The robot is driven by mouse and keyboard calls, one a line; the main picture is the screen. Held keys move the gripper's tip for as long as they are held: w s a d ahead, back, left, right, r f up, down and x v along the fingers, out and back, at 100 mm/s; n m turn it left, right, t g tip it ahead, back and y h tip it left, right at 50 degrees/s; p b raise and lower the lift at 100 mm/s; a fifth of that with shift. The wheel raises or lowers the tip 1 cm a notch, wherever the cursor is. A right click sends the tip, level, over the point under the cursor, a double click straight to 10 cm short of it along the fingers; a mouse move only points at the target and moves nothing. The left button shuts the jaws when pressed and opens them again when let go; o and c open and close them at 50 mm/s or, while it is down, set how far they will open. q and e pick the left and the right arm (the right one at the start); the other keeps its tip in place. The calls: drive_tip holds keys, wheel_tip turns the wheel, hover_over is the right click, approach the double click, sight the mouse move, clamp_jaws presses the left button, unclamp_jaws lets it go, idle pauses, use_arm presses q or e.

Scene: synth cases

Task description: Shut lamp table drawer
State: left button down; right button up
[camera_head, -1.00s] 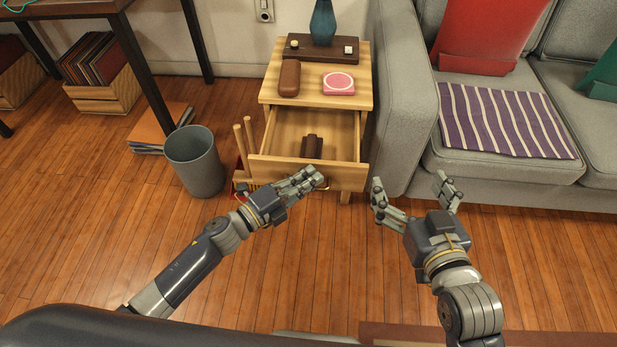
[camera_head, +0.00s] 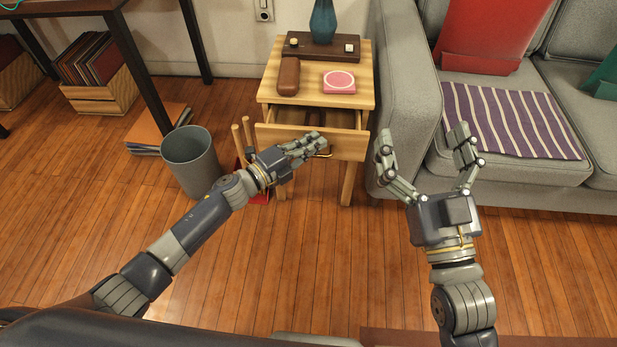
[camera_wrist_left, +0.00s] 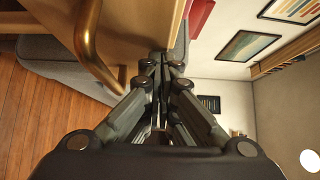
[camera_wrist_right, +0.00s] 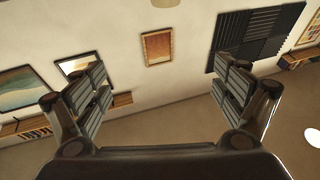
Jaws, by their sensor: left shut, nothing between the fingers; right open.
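The wooden lamp table (camera_head: 308,93) stands at the back centre, beside the sofa. Its drawer (camera_head: 349,145) is partly open, with a narrow gap showing under the tabletop. My left gripper (camera_head: 320,143) is shut and empty, its fingertips at the drawer front by the brass handle (camera_head: 325,155). In the left wrist view the handle (camera_wrist_left: 90,45) is beside the closed fingers (camera_wrist_left: 163,70), which appear to touch the wooden front (camera_wrist_left: 140,25). My right gripper (camera_head: 424,145) is open and empty, right of the drawer; its spread fingers (camera_wrist_right: 155,95) also show in the right wrist view.
On the tabletop are a blue lamp base (camera_head: 322,22), a dark tray (camera_head: 308,50), a brown case (camera_head: 289,76) and a pink coaster (camera_head: 339,82). A grey bin (camera_head: 190,165) stands left of the table, the grey sofa (camera_head: 402,100) right.

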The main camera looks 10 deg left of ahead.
sight(308, 132)
use_arm(q)
drive_tip(key=w+b, duration=0.1)
drive_tip(key=w, duration=0.3)
drive_tip(key=shift+w, duration=0.4)
drive_tip(key=shift+w+b, duration=0.2)
drive_tip(key=shift+b, duration=0.1)
use_arm(e)
drive_tip(key=s+r+t+y, duration=0.2)
drive_tip(key=s+r+t, duration=0.2)
drive_tip(key=r, duration=0.3)
drive_tip(key=shift+d+r+t, duration=0.15)
drive_tip(key=shift+t, duration=0.25)
